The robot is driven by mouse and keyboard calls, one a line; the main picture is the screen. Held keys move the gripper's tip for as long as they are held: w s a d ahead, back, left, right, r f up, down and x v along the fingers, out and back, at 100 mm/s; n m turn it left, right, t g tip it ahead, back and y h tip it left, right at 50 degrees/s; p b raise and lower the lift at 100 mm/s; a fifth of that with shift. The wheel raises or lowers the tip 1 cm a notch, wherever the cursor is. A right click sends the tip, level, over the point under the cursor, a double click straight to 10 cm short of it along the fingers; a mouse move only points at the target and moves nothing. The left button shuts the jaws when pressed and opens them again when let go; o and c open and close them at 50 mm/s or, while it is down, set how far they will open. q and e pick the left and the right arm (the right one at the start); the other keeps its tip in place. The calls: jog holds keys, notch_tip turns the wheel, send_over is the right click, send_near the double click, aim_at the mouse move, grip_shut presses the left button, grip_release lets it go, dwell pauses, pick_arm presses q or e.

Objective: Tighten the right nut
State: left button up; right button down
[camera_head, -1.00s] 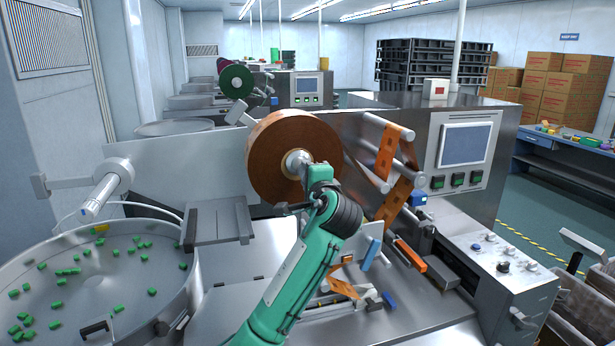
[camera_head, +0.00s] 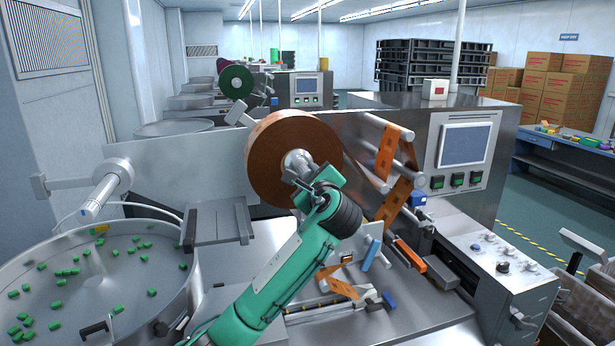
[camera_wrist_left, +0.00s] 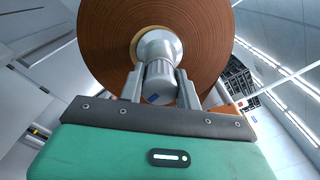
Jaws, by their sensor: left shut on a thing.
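A large brown-orange film roll (camera_head: 268,160) is mounted on the machine's upright panel, with a round metal nut (camera_head: 294,160) at its centre. In the left wrist view the nut (camera_wrist_left: 158,72) sits in front of the roll (camera_wrist_left: 105,40), with a small blue mark on its near end. My left gripper (camera_head: 301,172) reaches up to the nut from below. In the left wrist view its two metal fingers (camera_wrist_left: 160,88) are shut on the nut, one on each side. The gripper and wrist partly cover the nut in the head view. My right gripper is not in view.
A bare spindle (camera_head: 105,190) sticks out at the left. A round bowl (camera_head: 100,285) with green pieces stands at the lower left. Rollers with orange film (camera_head: 388,150) and a control panel (camera_head: 464,145) are on the right. The machine bed (camera_head: 430,315) lies below my arm.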

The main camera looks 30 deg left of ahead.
pick_arm(q)
jog(key=shift+f+m, duration=0.15)
jog(key=shift+m, duration=0.25)
jog(key=o, duration=1)
jog(key=shift+c, duration=0.2)
jog(key=shift+d, duration=0.1)
jog(key=shift+s+d, duration=0.15)
jog(key=shift+d, duration=0.05)
jog(key=b+v, duration=0.6)
jog(key=v, duration=0.7)
jog(key=shift+d, duration=0.1)
